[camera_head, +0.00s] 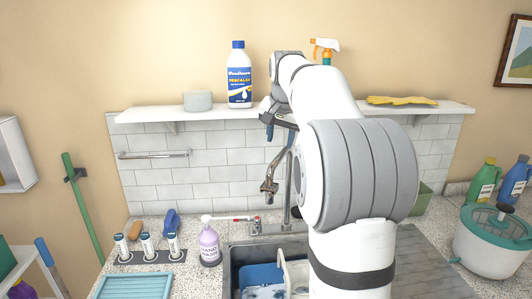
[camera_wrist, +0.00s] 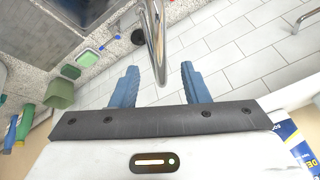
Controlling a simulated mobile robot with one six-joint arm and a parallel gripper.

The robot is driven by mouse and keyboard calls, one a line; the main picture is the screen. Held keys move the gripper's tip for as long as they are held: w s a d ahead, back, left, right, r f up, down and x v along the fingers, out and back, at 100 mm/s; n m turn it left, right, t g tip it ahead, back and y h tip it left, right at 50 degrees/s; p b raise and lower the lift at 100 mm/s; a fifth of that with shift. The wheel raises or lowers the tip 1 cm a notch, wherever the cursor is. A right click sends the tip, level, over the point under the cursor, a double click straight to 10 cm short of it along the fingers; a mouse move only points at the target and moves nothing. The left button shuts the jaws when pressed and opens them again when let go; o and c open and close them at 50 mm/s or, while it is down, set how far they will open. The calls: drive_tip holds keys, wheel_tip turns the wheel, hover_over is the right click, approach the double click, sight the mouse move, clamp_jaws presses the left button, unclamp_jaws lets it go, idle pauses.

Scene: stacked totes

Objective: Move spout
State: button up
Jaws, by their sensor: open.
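The chrome spout (camera_head: 269,187) hangs over the sink (camera_head: 235,254) on the tall faucet in the head view, left of my arm. My gripper (camera_head: 279,134) is above it in that view, in front of the tiled wall, fingers pointing down. In the wrist view my gripper (camera_wrist: 160,67) is open, with its two blue fingers apart. A chrome pipe of the spout (camera_wrist: 155,40) runs between the fingers there, and neither finger visibly touches it. My arm hides part of the faucet in the head view.
A soap bottle (camera_head: 209,245) stands left of the sink.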

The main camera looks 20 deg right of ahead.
sight(280, 155)
drive_tip(key=x, duration=0.5)
drive_tip(key=p+x, duration=0.1)
drive_tip(key=x, duration=0.2)
drive_tip(key=shift+w+d+r, duration=0.25)
drive_tip(key=shift+w+d, duration=0.1)
drive_tip(key=shift+d, duration=0.05)
clamp_jaws()
